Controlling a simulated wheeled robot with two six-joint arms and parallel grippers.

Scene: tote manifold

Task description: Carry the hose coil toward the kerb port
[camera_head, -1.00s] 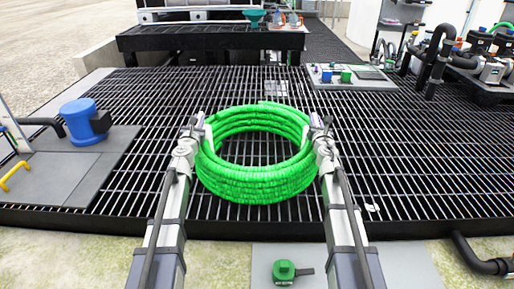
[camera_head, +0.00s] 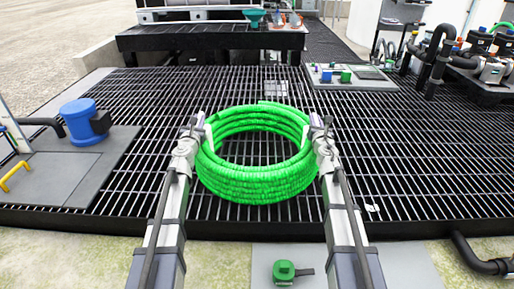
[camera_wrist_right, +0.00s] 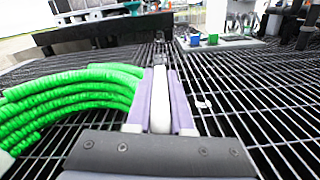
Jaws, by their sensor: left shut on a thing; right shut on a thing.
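The hose coil (camera_head: 258,184) is a thick stack of bright green ribbed loops in the middle of the head view, over the dark grating. My left gripper (camera_head: 204,128) is shut on the coil's left side, and my right gripper (camera_head: 317,128) is shut on its right side. In the right wrist view the purple-lined fingers of my right gripper (camera_wrist_right: 160,95) close on a pale upright piece, with the green coil (camera_wrist_right: 70,95) just left of it. A green-capped port (camera_head: 284,271) sits on a grey plate at the front edge. I cannot tell which fitting is the kerb port.
A blue-capped fitting (camera_head: 84,121) stands on a grey plate (camera_head: 65,175) at left, near a yellow handle (camera_head: 14,176). A panel with coloured blocks (camera_head: 349,77) lies at back right. Black pipes and pumps (camera_head: 470,55) crowd the far right. A dark bench (camera_head: 210,38) stands behind.

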